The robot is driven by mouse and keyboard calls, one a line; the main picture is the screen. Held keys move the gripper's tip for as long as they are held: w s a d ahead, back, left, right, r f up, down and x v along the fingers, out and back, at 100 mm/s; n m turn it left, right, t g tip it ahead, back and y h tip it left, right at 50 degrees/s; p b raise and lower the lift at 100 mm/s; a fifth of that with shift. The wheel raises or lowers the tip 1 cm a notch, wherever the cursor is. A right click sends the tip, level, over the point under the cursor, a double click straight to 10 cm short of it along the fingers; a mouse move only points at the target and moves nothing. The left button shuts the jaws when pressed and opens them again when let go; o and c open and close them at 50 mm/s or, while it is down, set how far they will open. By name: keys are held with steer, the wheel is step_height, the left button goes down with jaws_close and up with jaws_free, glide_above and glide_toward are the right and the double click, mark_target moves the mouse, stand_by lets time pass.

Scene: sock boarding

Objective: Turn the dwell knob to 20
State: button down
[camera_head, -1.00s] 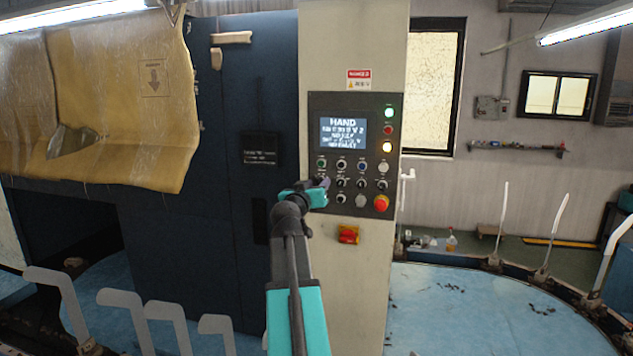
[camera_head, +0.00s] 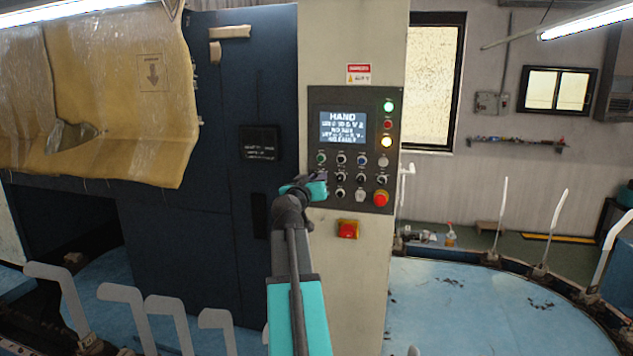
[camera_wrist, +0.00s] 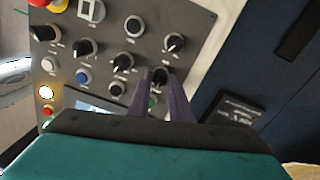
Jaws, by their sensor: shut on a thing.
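The control panel (camera_head: 354,148) is on the pale column, with rows of small knobs and buttons below a lit screen (camera_head: 343,128) reading HAND. My gripper (camera_head: 322,180) is at the left end of the upper knob row. In the wrist view, my gripper (camera_wrist: 161,80) is shut on a black knob (camera_wrist: 160,75), one finger on each side, and the fingers hide part of it. The knob labels are too small to read, so I cannot tell by label which is the dwell knob or what it points to.
A red emergency stop (camera_head: 381,198) is at the panel's lower right, with a red and yellow switch (camera_head: 348,229) below the panel. Other black knobs, such as one (camera_wrist: 174,42), stand close by. A dark blue cabinet (camera_head: 225,120) is left of the column.

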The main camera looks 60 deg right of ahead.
steer(key=shift+n+b, duration=1.3)
steer(key=shift+n, duration=0.9)
steer(key=c, duration=1.6)
jaws_free()
steer(key=shift+a, duration=0.1)
steer(key=b+v, duration=0.5)
steer(key=v, duration=0.8)
steer(key=shift+s+a+f, duration=0.15)
steer(key=shift+s+a, duration=0.05)
steer(key=shift+a, duration=0.1)
steer(key=shift+s, duration=0.1)
